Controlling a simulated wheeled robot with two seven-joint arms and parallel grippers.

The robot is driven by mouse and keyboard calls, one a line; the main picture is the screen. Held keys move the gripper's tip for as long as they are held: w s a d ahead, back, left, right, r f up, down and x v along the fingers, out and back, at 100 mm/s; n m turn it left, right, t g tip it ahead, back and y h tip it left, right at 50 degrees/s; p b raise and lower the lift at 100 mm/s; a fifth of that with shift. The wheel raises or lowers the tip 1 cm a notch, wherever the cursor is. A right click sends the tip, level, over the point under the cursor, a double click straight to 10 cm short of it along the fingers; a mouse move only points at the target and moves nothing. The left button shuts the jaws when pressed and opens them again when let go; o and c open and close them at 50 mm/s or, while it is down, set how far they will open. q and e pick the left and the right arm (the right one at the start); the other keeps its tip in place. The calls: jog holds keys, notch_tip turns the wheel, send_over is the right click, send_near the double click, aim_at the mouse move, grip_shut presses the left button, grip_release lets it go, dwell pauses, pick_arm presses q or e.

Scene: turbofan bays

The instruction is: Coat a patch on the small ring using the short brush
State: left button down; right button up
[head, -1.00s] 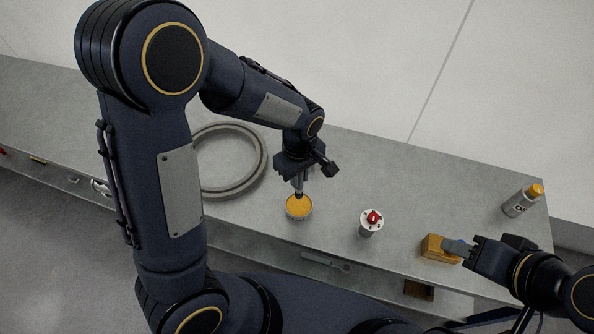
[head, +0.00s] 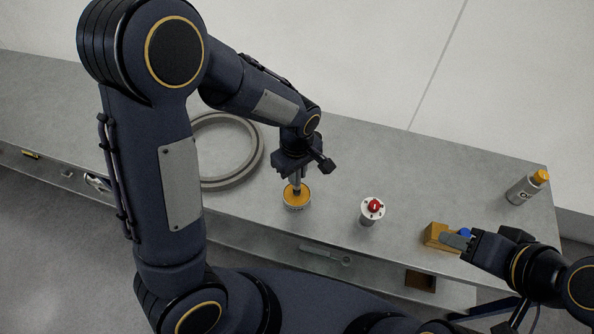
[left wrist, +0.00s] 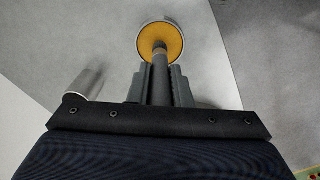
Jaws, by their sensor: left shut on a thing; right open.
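The small ring is perhaps the grey ring (head: 257,160) lying flat on the bench, left of my left gripper and partly hidden behind my left arm. My left gripper (head: 297,178) is shut on the short brush (head: 296,189), which points down into a round tin (head: 297,208) of orange coating. In the left wrist view the dark brush handle (left wrist: 159,80) runs between the fingers, and its tip is over or in the orange surface of the tin (left wrist: 144,32). My right gripper (head: 456,241) is open beside a yellow block (head: 435,234).
A grey post with a red knob (head: 375,205) stands right of the tin. A blue piece (head: 465,232) shows by the right gripper. The bench (head: 330,150) behind the tin is clear.

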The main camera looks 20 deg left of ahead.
pick_arm(q)
jog(key=shift+f+b, duration=0.5)
jog(key=shift+f, duration=0.05)
dwell(1.4)
jog(key=shift+r+p, duration=2.9)
jog(key=shift+r, duration=0.65)
